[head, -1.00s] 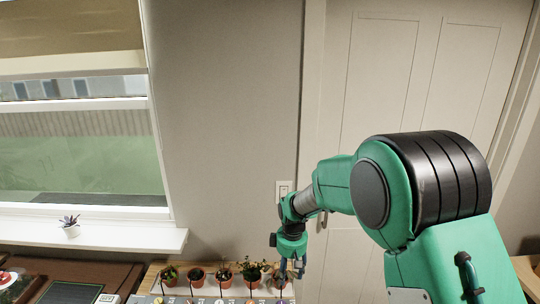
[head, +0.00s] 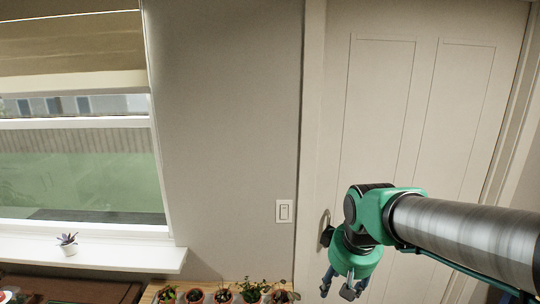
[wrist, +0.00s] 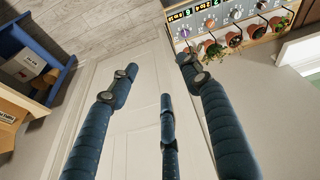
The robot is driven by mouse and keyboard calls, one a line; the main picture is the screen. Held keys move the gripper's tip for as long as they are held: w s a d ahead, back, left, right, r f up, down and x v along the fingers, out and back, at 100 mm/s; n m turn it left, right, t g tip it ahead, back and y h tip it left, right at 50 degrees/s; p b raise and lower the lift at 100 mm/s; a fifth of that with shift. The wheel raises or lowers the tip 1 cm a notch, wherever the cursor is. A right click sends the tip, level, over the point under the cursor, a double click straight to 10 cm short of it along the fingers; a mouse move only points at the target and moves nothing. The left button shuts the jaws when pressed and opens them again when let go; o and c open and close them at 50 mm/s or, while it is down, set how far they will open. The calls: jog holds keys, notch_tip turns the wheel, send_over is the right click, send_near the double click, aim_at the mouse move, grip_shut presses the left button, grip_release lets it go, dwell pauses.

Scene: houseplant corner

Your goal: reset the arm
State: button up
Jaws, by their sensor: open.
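My gripper (head: 340,283) hangs at the end of my green and black arm in the head view, in front of the white door and to the right of the potted plants. In the wrist view my gripper (wrist: 160,85) shows its blue fingers spread apart with nothing between them. The fingers touch nothing that I can see.
Several small potted plants (head: 222,296) stand on a wooden shelf below the light switch (head: 284,211). A small plant (head: 68,244) sits on the windowsill (head: 110,257). The white door (head: 385,130) has a handle (head: 325,222). A blue-framed shelf (wrist: 30,55) shows in the wrist view.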

jog(key=s+d+r+m+t, duration=0.1)
jog(key=s+d+r+m, duration=0.1)
jog(key=s, duration=0.7)
jog(key=s+d+r+m+t, duration=0.1)
jog(key=s+d+r+m, duration=0.1)
jog(key=s, duration=0.7)
jog(key=shift+s+d, duration=0.2)
jog(key=shift+r, duration=0.1)
dwell(1.5)
